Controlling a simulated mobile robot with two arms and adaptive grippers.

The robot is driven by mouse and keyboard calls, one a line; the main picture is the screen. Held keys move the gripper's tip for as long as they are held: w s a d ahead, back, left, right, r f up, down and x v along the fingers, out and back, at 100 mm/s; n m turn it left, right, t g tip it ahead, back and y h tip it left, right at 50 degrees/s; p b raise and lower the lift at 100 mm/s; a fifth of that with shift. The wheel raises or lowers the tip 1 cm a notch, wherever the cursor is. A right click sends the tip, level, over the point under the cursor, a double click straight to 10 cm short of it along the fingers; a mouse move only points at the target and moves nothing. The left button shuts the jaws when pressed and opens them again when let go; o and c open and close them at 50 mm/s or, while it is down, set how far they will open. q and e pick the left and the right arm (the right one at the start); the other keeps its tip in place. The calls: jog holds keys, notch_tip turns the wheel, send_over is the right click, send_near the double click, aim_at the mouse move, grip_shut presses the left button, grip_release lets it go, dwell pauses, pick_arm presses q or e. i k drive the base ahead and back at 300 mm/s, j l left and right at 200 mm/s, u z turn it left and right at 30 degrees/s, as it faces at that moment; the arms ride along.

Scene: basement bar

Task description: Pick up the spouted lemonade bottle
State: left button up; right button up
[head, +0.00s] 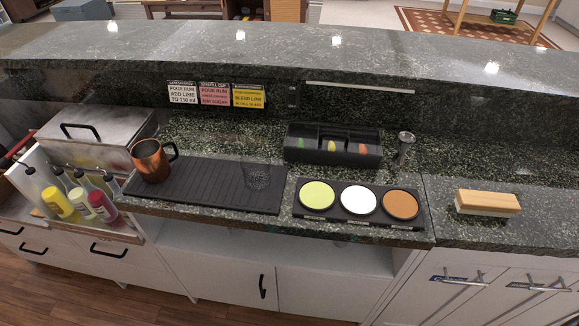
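Several spouted bottles stand in a rail at the far left of the counter front. One has a yellow body (57,204), one beside it is yellow-green (80,201), and one is pink-red (103,206). Their dark pour spouts tilt up and to the left. The bottle labels are too small to read, so I cannot tell for sure which one holds lemonade. Neither of my grippers is in view.
A copper mug (151,161) and a clear glass (257,174) stand on the black mat (205,186). A steel lidded box (95,130) sits behind the bottles. A garnish tray (300,147), three coloured discs, a jigger (404,144) and a wooden-topped block (488,203) lie rightward.

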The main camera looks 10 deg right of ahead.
aim_at(75, 193)
jog(key=j+z, duration=0.2)
jog(key=l+u, duration=0.1)
jog(key=u, duration=1.2)
jog(key=z, duration=0.5)
jog(key=i+j+z, duration=0.15)
jog(key=j+z, duration=0.85)
jog(key=j, duration=0.25)
